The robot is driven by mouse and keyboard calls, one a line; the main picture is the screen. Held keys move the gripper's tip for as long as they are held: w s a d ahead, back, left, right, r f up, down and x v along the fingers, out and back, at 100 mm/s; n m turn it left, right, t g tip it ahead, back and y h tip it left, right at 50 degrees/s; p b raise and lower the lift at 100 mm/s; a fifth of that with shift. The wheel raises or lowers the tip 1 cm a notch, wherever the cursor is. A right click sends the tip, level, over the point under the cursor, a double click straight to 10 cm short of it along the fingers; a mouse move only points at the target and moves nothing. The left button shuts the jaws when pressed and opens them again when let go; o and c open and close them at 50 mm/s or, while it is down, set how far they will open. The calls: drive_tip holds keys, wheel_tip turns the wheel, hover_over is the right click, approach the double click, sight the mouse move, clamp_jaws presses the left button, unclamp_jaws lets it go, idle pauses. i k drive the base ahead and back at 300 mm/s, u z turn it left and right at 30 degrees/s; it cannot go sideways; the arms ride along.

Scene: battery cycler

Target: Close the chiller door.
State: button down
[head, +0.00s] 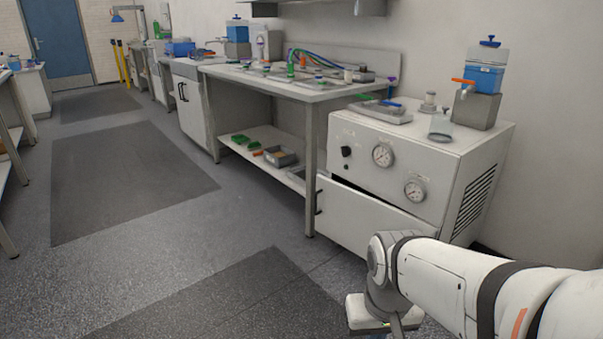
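The chiller (392,165) is a white cabinet with a black knob and two round gauges on its front, standing right of the workbench. Its white door (358,220) is below the gauge panel and stands ajar, with a dark gap along its top edge. The black door handle (319,202) is at the door's left edge. The right end of the door is hidden behind my arm. My gripper (388,329) is low at the bottom edge of the head view, in front of the door and apart from the handle. Its fingers are mostly cut off, so their opening cannot be told.
A workbench (311,95) with a lower shelf stands left of the chiller, its front leg close to the door's handle side. Bottles and a tray stand on the chiller. Dark floor mats (235,305) lie on open floor at left and in front.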

sight(349, 217)
drive_tip(key=z, duration=0.25)
drive_tip(key=i, duration=1.1)
drive_tip(key=u, duration=0.45)
drive_tip(key=i, duration=1)
drive_tip(key=u, duration=0.8)
